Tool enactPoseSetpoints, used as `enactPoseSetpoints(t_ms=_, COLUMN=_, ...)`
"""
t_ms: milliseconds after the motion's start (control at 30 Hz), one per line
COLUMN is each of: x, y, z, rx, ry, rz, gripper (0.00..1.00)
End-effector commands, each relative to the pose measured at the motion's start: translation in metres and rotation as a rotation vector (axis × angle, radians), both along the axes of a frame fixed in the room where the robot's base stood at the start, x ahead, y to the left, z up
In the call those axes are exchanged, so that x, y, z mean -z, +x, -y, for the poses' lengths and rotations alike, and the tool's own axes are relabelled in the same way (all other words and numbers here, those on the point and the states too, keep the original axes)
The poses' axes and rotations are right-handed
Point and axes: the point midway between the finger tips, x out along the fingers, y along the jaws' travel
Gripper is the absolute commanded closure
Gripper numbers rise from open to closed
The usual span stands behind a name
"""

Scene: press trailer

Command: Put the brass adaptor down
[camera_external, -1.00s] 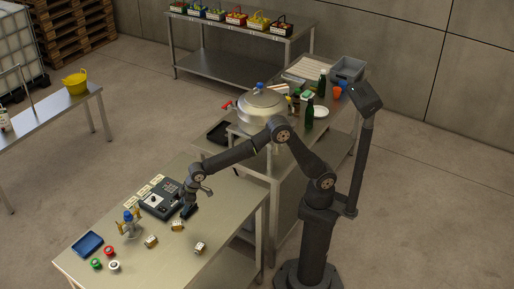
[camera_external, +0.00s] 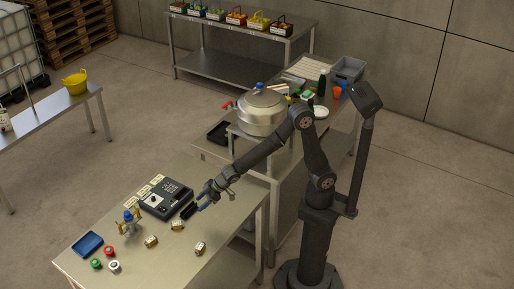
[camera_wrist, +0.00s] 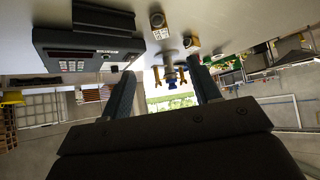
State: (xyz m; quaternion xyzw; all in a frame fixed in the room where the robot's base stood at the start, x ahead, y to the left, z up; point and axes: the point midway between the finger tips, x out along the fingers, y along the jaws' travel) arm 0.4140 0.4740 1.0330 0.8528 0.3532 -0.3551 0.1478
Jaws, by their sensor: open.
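Three short brass-coloured fittings with pale bands lie apart on the front steel table: one in the middle (camera_external: 151,242), one nearer the keypad box (camera_external: 177,226), one to the right (camera_external: 200,248). I cannot tell which is the brass adaptor. Two of them show in the wrist view, at the top (camera_wrist: 158,20) and just right of centre (camera_wrist: 191,41). My gripper (camera_external: 203,201) is open above the table's right part, up and right of the fittings. In the wrist view its fingers (camera_wrist: 162,88) are spread, with nothing held between them.
A dark keypad box (camera_external: 166,200) and a black block (camera_external: 189,210) are beside my gripper. A blue-topped brass valve (camera_external: 129,222), blue tray (camera_external: 88,244) and red, green and white round pieces are further left. The table's front right is clear.

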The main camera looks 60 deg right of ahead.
Motion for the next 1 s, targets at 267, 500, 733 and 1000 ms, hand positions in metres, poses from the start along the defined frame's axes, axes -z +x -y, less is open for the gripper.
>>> enactPoseSetpoints(t_ms=267, x=0.026, y=0.016, z=-0.017, rx=-0.003, ry=0.003, rz=0.001, gripper=0.44)
enactPoseSetpoints(t_ms=500, x=0.054, y=0.036, z=-0.037, rx=-0.003, ry=0.002, rz=0.000, gripper=0.44)
enactPoseSetpoints(t_ms=733, x=0.077, y=0.053, z=-0.054, rx=-0.002, ry=0.003, rz=0.002, gripper=0.44)
enactPoseSetpoints(t_ms=1000, x=0.088, y=0.062, z=-0.062, rx=-0.001, ry=0.004, rz=0.002, gripper=0.44)
